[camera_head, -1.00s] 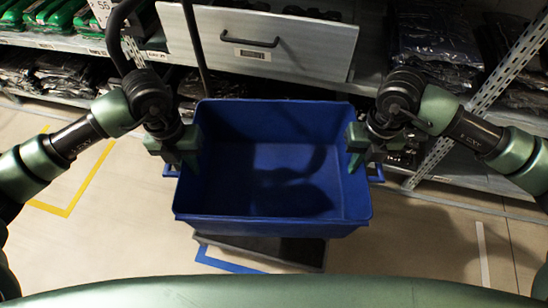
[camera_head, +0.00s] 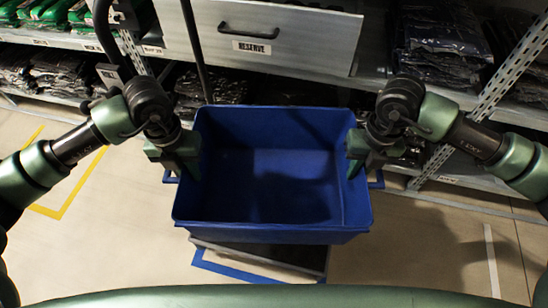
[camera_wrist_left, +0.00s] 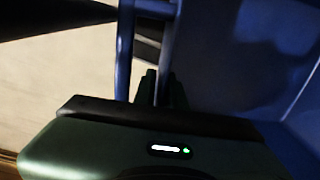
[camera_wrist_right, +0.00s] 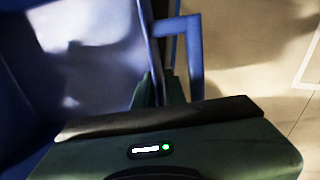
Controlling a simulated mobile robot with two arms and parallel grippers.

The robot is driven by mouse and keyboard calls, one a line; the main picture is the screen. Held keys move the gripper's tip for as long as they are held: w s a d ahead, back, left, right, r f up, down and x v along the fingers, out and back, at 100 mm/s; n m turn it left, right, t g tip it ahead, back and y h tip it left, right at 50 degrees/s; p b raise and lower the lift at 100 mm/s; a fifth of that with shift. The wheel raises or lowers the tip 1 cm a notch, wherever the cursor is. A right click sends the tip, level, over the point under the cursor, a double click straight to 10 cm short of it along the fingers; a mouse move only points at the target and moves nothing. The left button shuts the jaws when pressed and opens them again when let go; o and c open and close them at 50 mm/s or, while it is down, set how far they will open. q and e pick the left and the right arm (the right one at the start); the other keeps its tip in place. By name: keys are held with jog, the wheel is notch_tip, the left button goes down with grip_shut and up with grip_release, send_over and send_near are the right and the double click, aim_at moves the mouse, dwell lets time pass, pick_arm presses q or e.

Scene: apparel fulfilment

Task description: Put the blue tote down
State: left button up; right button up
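The blue tote (camera_head: 272,234) is an empty open box, roughly level in front of me in the head view. My left gripper (camera_head: 188,160) is shut on its left wall near the rim. My right gripper (camera_head: 358,160) is shut on its right wall. The left wrist view shows the left fingers (camera_wrist_left: 157,88) across the tote's edge, and the right wrist view shows the right fingers (camera_wrist_right: 160,88) likewise. A dark flat platform (camera_head: 292,260) shows beneath the tote's front side. The tote hides most of it, and I cannot tell whether they touch.
A shelf rack stands behind, with a grey drawer front (camera_head: 290,40) labelled RESERVE. Bagged dark garments (camera_head: 440,38) fill shelves at right. A perforated post (camera_head: 475,115) stands near my right arm. Blue lines (camera_head: 207,262) edge the platform. Yellow floor tape (camera_head: 70,200) lies left; nearby floor is clear.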

pick_arm(q)
jog(key=shift+o, duration=0.6)
jog(key=shift+r, duration=0.1)
pick_arm(e)
jog(key=shift+o, duration=0.6)
jog(key=shift+r, duration=0.1)
